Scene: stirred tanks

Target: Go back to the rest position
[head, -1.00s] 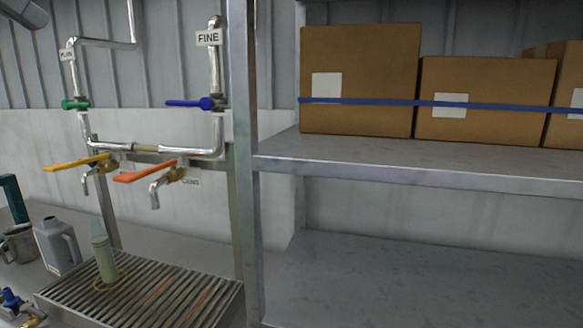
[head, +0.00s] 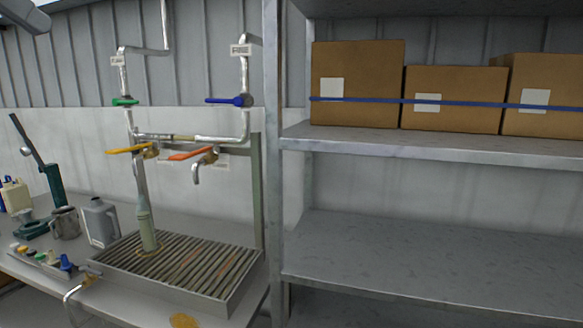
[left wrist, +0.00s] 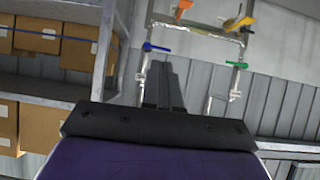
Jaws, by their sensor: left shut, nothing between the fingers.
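My left gripper (left wrist: 165,72) shows in the left wrist view with its dark fingers together, shut and empty. It is in the air, apart from the taps and shelf behind it. I cannot clearly make out its fingers in the head view. My right gripper is in neither view.
A grey jug (head: 101,222) and metal mug (head: 65,222) stand left. Boxes (head: 357,84) fill the upper shelf; the lower shelf is clear.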

